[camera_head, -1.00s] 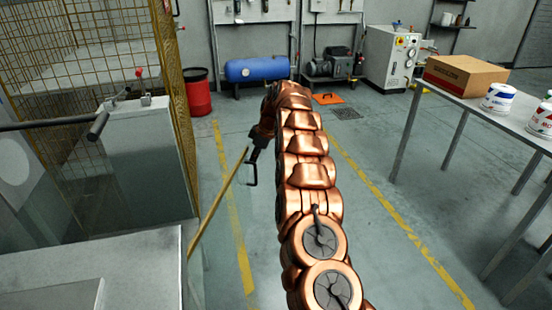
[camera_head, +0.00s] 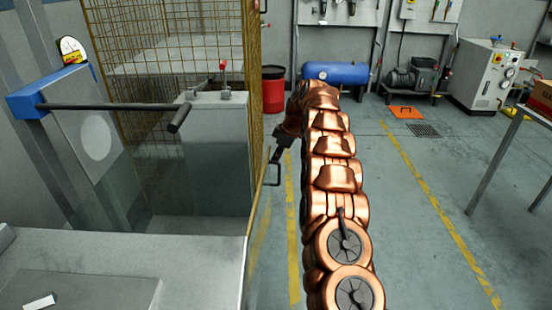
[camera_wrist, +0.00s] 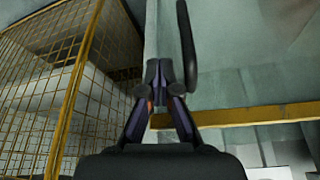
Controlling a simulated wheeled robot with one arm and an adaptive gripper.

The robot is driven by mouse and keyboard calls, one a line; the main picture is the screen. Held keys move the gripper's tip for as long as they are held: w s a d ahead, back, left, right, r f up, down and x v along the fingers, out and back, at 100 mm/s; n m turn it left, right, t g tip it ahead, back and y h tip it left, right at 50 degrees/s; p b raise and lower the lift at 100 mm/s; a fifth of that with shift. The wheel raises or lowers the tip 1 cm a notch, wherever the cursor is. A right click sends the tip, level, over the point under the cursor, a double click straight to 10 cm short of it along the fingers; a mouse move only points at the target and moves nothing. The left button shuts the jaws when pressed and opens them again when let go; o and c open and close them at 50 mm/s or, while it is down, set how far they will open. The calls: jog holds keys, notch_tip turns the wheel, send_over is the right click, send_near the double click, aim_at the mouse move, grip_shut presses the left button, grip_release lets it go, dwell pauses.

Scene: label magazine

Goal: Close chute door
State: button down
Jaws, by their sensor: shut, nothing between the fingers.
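The chute door shows as a thin panel with a yellow edge (camera_head: 261,200), seen almost edge-on, standing out from the right side of the grey machine opening. A black bar handle (camera_head: 275,174) is on its outer side. My gripper (camera_head: 280,151) is at the far end of the door, close to the handle; I cannot tell from here whether they touch. In the wrist view my gripper (camera_wrist: 158,75) is shut and empty, its fingertips together. A dark curved bar, likely the handle (camera_wrist: 188,45), stands just right of them. A yellow edge (camera_wrist: 240,115) runs across lower right.
A grey bench top (camera_head: 190,248) is at front left. A dark lever (camera_head: 120,107) juts over the opening. A wire cage (camera_head: 205,40), a red bin (camera_head: 273,90) and a blue tank (camera_head: 335,73) stand behind. The floor right of my arm is clear.

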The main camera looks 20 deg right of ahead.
jog(key=shift+w+a, duration=0.1)
dwell(0.5)
jog(key=s+d+r+p, duration=0.2)
jog(key=d+r, duration=0.5)
jog(key=r, duration=0.2)
jog(key=shift+s+d+r+p, duration=0.15)
jog(key=shift+s+d+p, duration=0.05)
jog(key=shift+s+p, duration=0.2)
